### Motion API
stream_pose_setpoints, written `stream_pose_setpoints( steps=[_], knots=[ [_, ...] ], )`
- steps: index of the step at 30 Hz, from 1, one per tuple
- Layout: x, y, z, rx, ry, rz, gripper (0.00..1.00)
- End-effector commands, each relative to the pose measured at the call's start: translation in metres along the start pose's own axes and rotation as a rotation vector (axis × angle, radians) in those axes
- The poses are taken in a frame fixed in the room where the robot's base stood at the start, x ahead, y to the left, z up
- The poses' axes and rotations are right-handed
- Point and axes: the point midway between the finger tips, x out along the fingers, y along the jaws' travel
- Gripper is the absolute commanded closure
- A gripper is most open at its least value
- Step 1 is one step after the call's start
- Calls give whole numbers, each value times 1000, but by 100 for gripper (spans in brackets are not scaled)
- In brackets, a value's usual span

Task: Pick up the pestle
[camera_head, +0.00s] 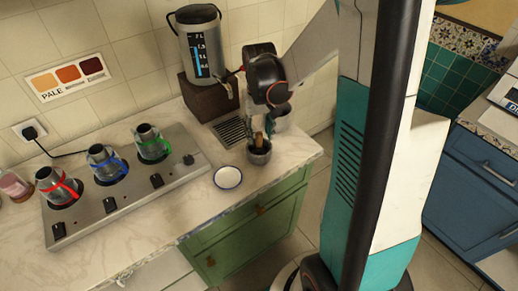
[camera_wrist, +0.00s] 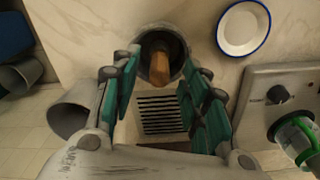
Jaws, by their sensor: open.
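The pestle is a brown, wooden-looking stick (camera_wrist: 159,68) standing tilted in a dark grey mortar (camera_wrist: 150,40) at the top middle of the wrist view. In the head view the mortar (camera_head: 259,156) stands near the counter's right edge, with the pestle (camera_head: 259,139) rising from it. My gripper (camera_wrist: 161,62) is open, with its teal-padded fingers on either side of the pestle in the wrist view. In the head view my gripper (camera_head: 269,122) is just above the mortar and partly hides the pestle. Contact with the pestle cannot be told.
A white blue-rimmed dish (camera_head: 228,177) lies left of the mortar. A grey cup (camera_head: 281,122) stands behind it. A slotted grate (camera_head: 230,131) lies before the brown stand (camera_head: 207,98) and urn (camera_head: 199,42). A stove (camera_head: 82,217) holds several banded pots at left.

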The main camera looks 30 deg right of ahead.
Motion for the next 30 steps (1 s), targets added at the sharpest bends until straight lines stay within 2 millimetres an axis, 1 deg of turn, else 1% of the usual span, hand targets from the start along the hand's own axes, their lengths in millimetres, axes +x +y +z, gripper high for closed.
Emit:
stream_pose_setpoints(
  steps=[1, 3, 6, 9, 14, 15, 17, 18, 20, 30],
  knots=[
    [11, 0, -1, 0, 0, 0, 58],
    [23, 0, -2, 0, 0, 0, 58],
    [35, 0, -2, 0, 0, 0, 58],
    [39, 0, -1, 0, 0, 0, 58],
    [38, 0, -1, 0, 0, 0, 58],
    [38, 0, -1, 0, 0, 0, 63],
    [38, 0, -1, 0, 0, 0, 77],
    [38, 0, -1, 0, 0, 0, 86],
    [38, 0, -1, 0, 0, 0, 99],
    [37, 0, -1, 0, 0, 0, 100]
  ],
)
